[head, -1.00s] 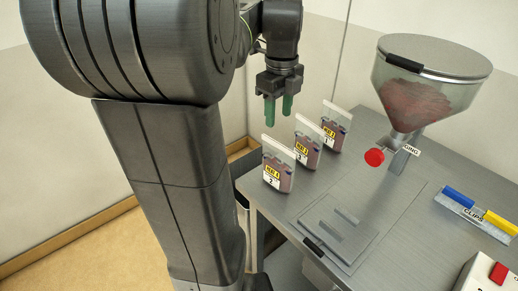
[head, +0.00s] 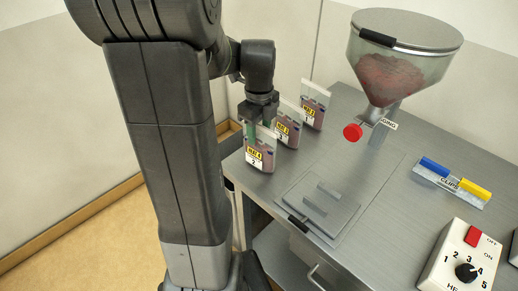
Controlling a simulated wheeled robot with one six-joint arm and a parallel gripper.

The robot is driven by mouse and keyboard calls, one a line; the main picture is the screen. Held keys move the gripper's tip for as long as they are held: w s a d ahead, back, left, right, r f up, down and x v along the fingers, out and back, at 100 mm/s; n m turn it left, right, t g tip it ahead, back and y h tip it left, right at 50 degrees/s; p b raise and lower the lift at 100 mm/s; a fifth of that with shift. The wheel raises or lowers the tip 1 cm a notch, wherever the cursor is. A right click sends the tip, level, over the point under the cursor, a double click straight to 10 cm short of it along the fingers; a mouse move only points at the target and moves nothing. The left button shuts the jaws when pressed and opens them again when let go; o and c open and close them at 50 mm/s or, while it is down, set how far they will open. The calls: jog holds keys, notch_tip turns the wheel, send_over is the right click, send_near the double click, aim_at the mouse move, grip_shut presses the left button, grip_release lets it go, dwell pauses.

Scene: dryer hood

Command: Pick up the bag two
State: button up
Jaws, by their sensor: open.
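Bag two (head: 260,158) stands upright at the near left of the table, with a yellow label and a "2" on its front. My gripper (head: 257,128) has green fingers and is open. It is at the top of bag two, with one green finger showing at the bag's left upper edge. The other finger is mostly hidden, so I cannot tell whether the jaws straddle the bag. Two similar bags stand behind it in a row: the middle bag (head: 288,133) and the far bag (head: 313,112).
A hopper (head: 388,75) with reddish contents and a red knob (head: 352,132) stands at the back. A flat plate (head: 318,206) with a raised bar lies in the middle. A clips rack (head: 448,185) and a control box (head: 465,262) are at the right.

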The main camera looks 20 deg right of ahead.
jog(key=shift+f, duration=0.45)
jog(key=shift+c, duration=0.3)
grip_shut()
jog(key=shift+r, duration=0.15)
